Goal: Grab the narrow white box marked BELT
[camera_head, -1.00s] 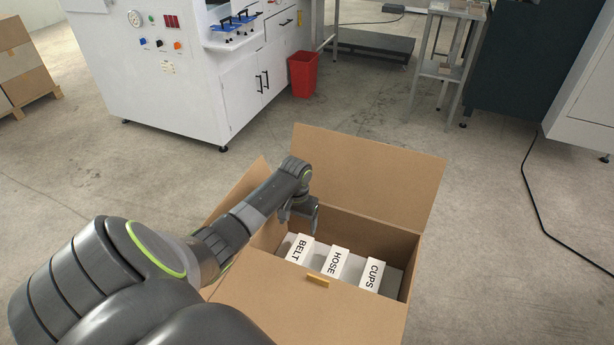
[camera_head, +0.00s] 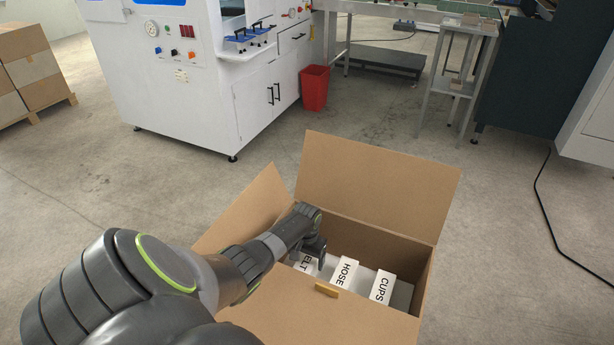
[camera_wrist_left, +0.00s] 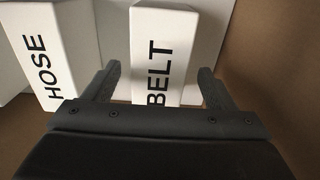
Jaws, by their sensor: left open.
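The narrow white box marked BELT (camera_head: 301,265) stands in the open cardboard carton (camera_head: 378,199), at its left end. In the head view my left gripper (camera_head: 310,253) is down over it and covers part of its label. In the left wrist view the BELT box (camera_wrist_left: 165,50) lies between the two open fingers of my left gripper (camera_wrist_left: 160,90), one finger on each side. I cannot tell whether the fingers touch it. My right gripper is not in view.
White boxes marked HOSE (camera_head: 344,271) and CUPS (camera_head: 382,287) stand to the right in the carton. The HOSE box (camera_wrist_left: 47,52) is close beside my left finger in the wrist view. The carton's flaps stand open around it. A red bin (camera_head: 314,88) is behind.

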